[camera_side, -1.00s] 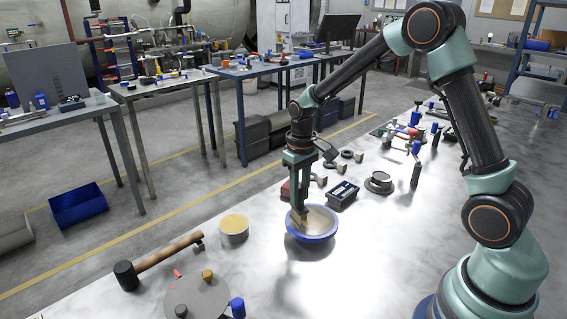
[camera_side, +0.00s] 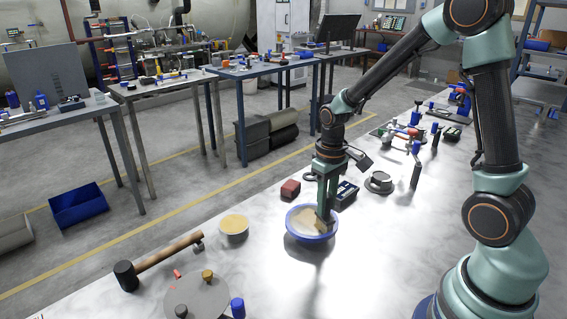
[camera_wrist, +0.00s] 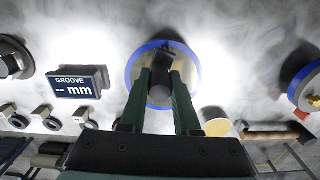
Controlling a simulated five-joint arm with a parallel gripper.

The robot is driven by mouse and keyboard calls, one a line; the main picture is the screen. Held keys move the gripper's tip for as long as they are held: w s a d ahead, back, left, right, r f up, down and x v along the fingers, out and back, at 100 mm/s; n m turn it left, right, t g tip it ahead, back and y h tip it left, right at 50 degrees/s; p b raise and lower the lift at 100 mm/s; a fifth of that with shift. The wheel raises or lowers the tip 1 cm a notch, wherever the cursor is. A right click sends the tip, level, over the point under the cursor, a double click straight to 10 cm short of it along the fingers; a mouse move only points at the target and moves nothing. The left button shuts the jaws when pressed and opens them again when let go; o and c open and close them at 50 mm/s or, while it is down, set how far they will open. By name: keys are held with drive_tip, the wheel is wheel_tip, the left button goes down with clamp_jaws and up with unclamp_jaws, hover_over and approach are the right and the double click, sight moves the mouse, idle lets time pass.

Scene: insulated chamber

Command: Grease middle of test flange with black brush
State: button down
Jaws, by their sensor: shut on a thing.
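A round blue-rimmed, bowl-like piece (camera_side: 297,224) with a tan inside stands on the bench; it fills the upper middle of the wrist view (camera_wrist: 132,68). My gripper (camera_side: 325,216) points down over its right part. In the wrist view my gripper (camera_wrist: 163,72) is shut on a dark cylindrical thing, apparently the black brush (camera_wrist: 161,62). The brush's lower end is hidden, and I cannot tell whether it touches the tan surface. No label shows which piece is the test flange. A tub with a yellowish top (camera_side: 234,225) stands to the left.
The display box (camera_side: 347,191) reading "GROOVE -- mm" is close behind my gripper. A mallet (camera_side: 158,257) and a grey disc (camera_side: 188,295) lie front left. The right front bench is clear.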

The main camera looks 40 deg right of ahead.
drive_tip(key=shift+w, duration=3.75)
wheel_tip(320, 180, up, 8)
drive_tip(key=shift+s, duration=0.1)
